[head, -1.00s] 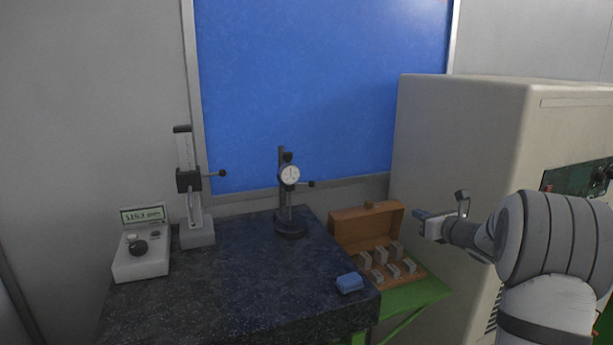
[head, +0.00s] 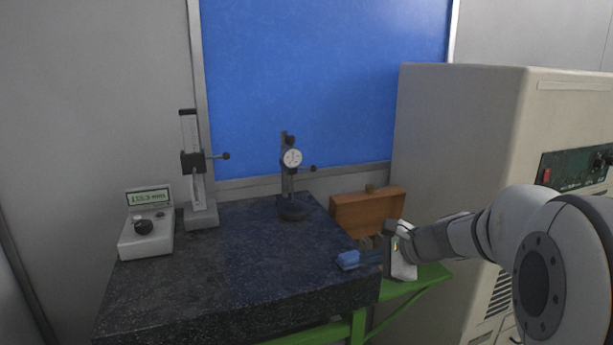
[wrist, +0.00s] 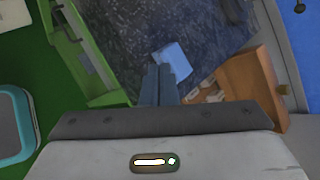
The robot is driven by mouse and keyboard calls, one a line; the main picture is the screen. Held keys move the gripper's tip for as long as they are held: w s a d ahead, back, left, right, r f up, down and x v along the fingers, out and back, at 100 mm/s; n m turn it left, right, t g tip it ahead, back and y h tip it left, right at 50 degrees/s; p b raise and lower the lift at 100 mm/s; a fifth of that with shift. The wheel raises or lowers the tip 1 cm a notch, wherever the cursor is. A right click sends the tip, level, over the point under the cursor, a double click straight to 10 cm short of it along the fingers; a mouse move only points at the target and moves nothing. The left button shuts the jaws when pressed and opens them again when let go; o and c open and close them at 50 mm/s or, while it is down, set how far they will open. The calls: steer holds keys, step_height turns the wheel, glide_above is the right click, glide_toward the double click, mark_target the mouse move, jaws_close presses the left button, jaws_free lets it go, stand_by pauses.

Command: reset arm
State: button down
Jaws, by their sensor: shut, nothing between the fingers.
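My gripper (head: 368,257) is at the right edge of the dark granite table in the head view. Its slim blue-grey fingers point left. In the wrist view my gripper (wrist: 159,70) has its two fingers side by side, shut and empty. In the wrist view the blue block (wrist: 171,58) shows just past the fingertips. I cannot tell whether the fingers touch it.
The granite table (head: 230,270) carries a dial gauge stand (head: 291,185), a height gauge (head: 197,180) and a digital readout box (head: 147,235). An open wooden case (head: 360,212) sits on a green stand (head: 432,277), partly hidden by my gripper. A large beige cabinet (head: 455,150) stands right.

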steer(key=s+f+n+g+h+b, duration=0.1)
steer(key=s+f+n, duration=0.3)
steer(key=s, duration=0.4)
steer(key=s+d+f+n+g+h+b, duration=0.1)
steer(key=s+f+n+g+h+b, duration=0.1)
steer(key=s+f+n+h, duration=0.2)
steer(key=s+f+n+g+h+b, duration=0.1)
steer(key=s+f+n, duration=0.3)
steer(key=s+n, duration=0.5)
steer(key=s+h+b, duration=0.1)
steer(key=s, duration=0.3)
steer(key=shift+s+d+g+h, duration=0.2)
steer(key=shift+g+h, duration=0.1)
steer(key=shift+h, duration=0.1)
steer(key=shift+s+a+f, duration=0.1)
